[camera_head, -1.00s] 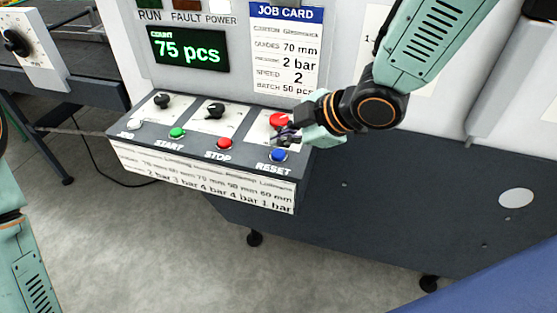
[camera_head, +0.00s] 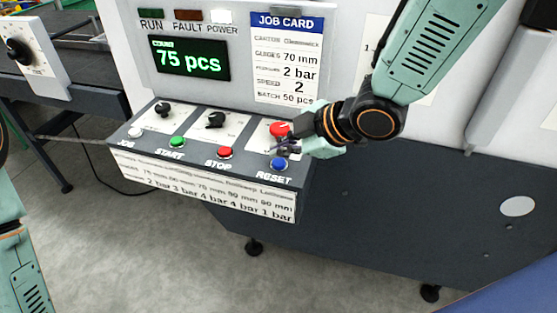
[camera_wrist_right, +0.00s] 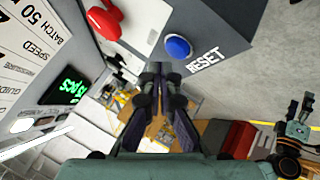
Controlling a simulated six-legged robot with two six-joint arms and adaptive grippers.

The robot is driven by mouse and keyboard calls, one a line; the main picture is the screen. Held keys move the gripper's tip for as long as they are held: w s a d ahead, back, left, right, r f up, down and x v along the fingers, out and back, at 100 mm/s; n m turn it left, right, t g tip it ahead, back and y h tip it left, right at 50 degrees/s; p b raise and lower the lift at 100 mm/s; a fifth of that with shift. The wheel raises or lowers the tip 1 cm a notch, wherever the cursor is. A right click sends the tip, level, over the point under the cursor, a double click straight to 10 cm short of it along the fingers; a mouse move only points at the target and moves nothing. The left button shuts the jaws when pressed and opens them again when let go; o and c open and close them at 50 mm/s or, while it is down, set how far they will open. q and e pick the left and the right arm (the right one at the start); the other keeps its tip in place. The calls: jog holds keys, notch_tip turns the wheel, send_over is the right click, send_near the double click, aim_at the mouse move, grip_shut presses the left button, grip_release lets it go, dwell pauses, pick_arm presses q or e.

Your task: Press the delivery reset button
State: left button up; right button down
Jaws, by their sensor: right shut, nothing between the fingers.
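The blue button (camera_head: 278,163) labelled RESET is at the front right corner of the sloping control panel. It also shows in the right wrist view (camera_wrist_right: 178,46), uncovered, just beyond my fingertips. My right gripper (camera_head: 286,147) is shut and empty, just above and behind the blue button, between it and the red mushroom button (camera_head: 279,130). In the right wrist view its closed fingers (camera_wrist_right: 161,72) point toward the button's near side. A gap seems to remain; contact cannot be made out. My left arm shows at the left edge, its gripper out of frame.
The panel (camera_head: 135,145) also carries a red STOP button (camera_head: 225,153), a green START button (camera_head: 177,142), a white JOG button (camera_head: 135,132) and two black knobs. Above are a green count display (camera_head: 188,57) reading 75 pcs and a job card (camera_head: 286,55).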

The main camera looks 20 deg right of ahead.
jog(key=shift+w+d, duration=0.1)
dwell(0.3)
jog(key=shift+f, duration=0.15)
jog(key=shift+f, duration=0.2)
jog(key=shift+b, duration=0.3)
jog(key=shift+f, duration=0.1)
jog(key=shift+f+b, duration=0.4)
jog(key=shift+f, duration=0.15)
dwell(0.5)
jog(key=shift+r, duration=0.15)
jog(key=shift+r+p, duration=0.8)
jog(key=shift+p, duration=0.2)
